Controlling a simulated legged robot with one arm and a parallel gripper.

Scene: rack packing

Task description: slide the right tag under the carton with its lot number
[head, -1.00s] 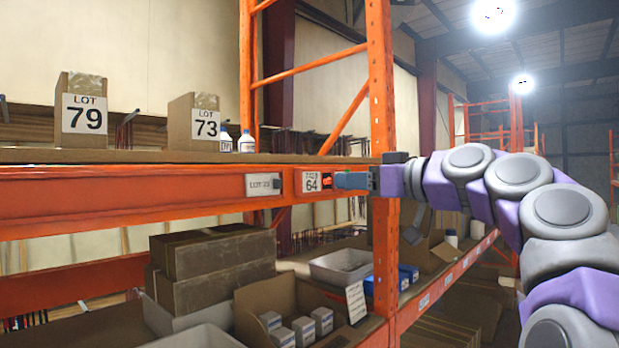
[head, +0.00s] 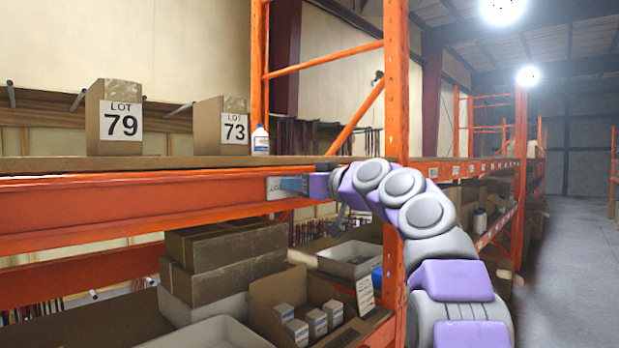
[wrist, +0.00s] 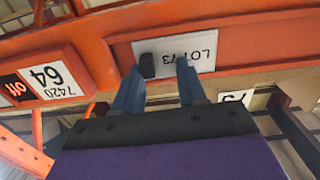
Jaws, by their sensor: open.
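The carton marked LOT 79 (head: 118,95) and the carton marked LOT 73 (head: 218,110) stand on the upper shelf in the head view. A white tag reading LOT 73 (wrist: 205,50) sits on the orange beam, upside down in the wrist view, with a dark knob (wrist: 147,66) on it. In the head view the tag (head: 274,192) is largely covered by my gripper (head: 290,184), below and right of the LOT 73 carton. My gripper is open at the tag; its fingers (wrist: 160,76) lie on either side of the knob, the left one closer. Contact cannot be told.
A second label reading 64 (wrist: 53,80), with a lit red "off" panel, is on the beam beside the tag. A white bottle (head: 260,139) stands right of the LOT 73 carton. An orange upright (head: 396,90) rises behind my arm. Boxes and bins fill the lower shelf.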

